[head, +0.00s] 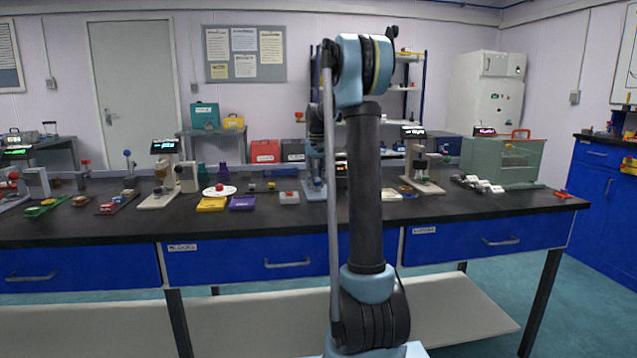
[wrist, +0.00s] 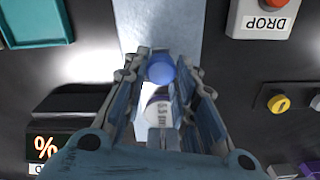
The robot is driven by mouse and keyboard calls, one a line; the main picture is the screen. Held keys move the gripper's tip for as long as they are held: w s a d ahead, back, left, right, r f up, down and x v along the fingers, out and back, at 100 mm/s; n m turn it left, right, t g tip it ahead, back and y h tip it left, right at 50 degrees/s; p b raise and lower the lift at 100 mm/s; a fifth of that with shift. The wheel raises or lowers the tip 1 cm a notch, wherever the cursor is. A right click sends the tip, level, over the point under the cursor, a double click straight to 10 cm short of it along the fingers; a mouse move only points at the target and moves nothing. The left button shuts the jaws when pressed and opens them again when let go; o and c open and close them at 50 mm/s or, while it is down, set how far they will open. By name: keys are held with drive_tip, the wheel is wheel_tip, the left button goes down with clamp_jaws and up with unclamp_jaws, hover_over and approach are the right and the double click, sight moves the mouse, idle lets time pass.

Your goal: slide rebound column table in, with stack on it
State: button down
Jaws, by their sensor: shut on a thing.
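In the wrist view my gripper (wrist: 162,68) is closed around a round blue knob (wrist: 160,69), with one finger on each side. The knob stands over a pale grey-blue strip (wrist: 172,22), which looks like the base of the rebound column. A white cylinder with dark lettering (wrist: 158,108) shows between the fingers, closer to my palm; its lower part is hidden. I cannot make out the table or the stack clearly. In the head view the rebound column's base (head: 314,190) shows left of my arm, and my arm hides much of that spot.
A DROP button box (wrist: 262,18) stands beside the strip; it shows in the head view (head: 289,198). A percent display (wrist: 45,147) stands on the other side.

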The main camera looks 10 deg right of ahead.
drive_tip(key=shift+w, duration=0.2)
drive_tip(key=c, duration=1.3)
unclamp_jaws()
drive_tip(key=shift+w, duration=0.1)
